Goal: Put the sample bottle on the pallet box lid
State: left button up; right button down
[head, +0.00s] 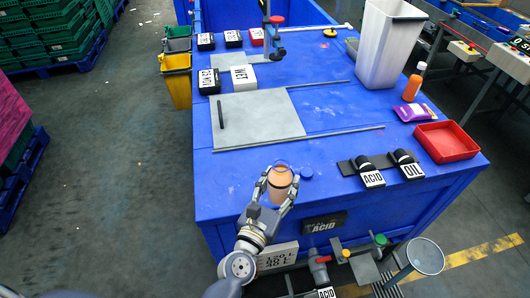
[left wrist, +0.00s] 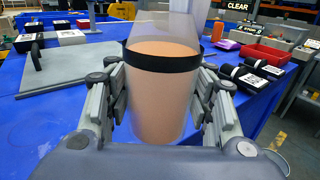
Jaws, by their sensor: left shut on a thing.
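The sample bottle (head: 280,189) is clear with a peach-coloured filling and a dark band around it. My left gripper (head: 279,180) is shut on it, with a finger on each side, at the front edge of the blue pallet box lid (head: 330,215). The bottle stands upright in the grip. My right gripper is not in view.
A small blue cap (head: 306,174) lies just right of the bottle. A grey hatch panel (head: 260,120) lies behind. ACID (head: 372,178) and OIL (head: 411,170) blocks, a red tray (head: 447,141), an orange bottle (head: 414,82) and a white bin (head: 388,45) stand to the right.

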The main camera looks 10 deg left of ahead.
pick_arm(q)
jog(key=w+a, duration=0.2)
jog(key=w, duration=0.1)
jog(key=w+a+b, duration=0.1)
jog(key=w+a, duration=0.1)
jog(key=w, duration=0.1)
jog(key=w+a+f+b, duration=0.1)
jog(key=w+a, duration=0.1)
jog(key=w, duration=0.1)
jog(key=shift+a+f, duration=0.1)
jog(key=shift+a, duration=0.3)
jog(key=shift+a+f+b, duration=0.1)
jog(key=shift+f+b, duration=1.6)
jog(key=shift+f, duration=0.05)
jog(key=shift+f, duration=0.1)
jog(key=o, duration=1.1)
